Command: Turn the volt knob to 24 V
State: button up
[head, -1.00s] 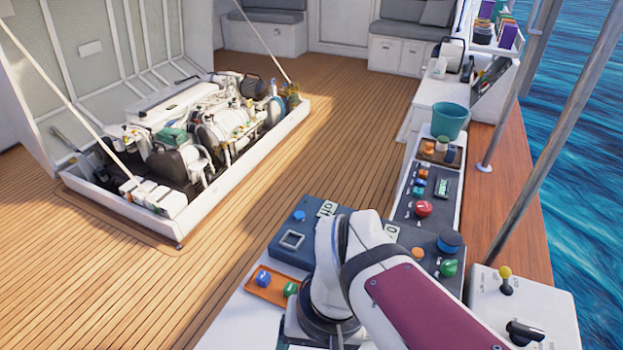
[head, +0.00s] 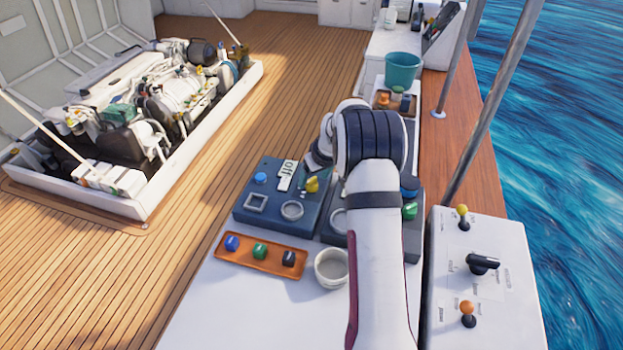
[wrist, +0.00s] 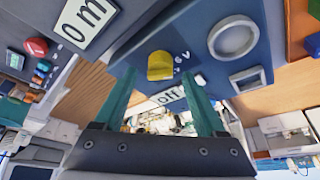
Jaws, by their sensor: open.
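A yellow knob (head: 312,184) sits on the dark blue panel (head: 262,211), by a white "off" tag (head: 288,170). The wrist view shows the same yellow knob (wrist: 160,66) with small white marks beside it, one looking like "V"; its setting is not clear to me. My gripper (wrist: 159,76) is open, its two teal fingers spread on either side of the knob in that view. The fingers look apart from the knob, with nothing between them that I can see held. In the head view my arm hides most of the gripper.
The panel also has a blue button (head: 260,178), a square frame (head: 256,201) and a round ring (head: 292,211). An orange tray (head: 262,262) with several knobs and a white cup (head: 331,267) stand in front. A white control box (head: 487,315) is at right.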

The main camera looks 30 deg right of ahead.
aim_at(312, 184)
jog(key=shift+x, duration=1.25)
jog(key=shift+c, duration=0.3)
grip_shut()
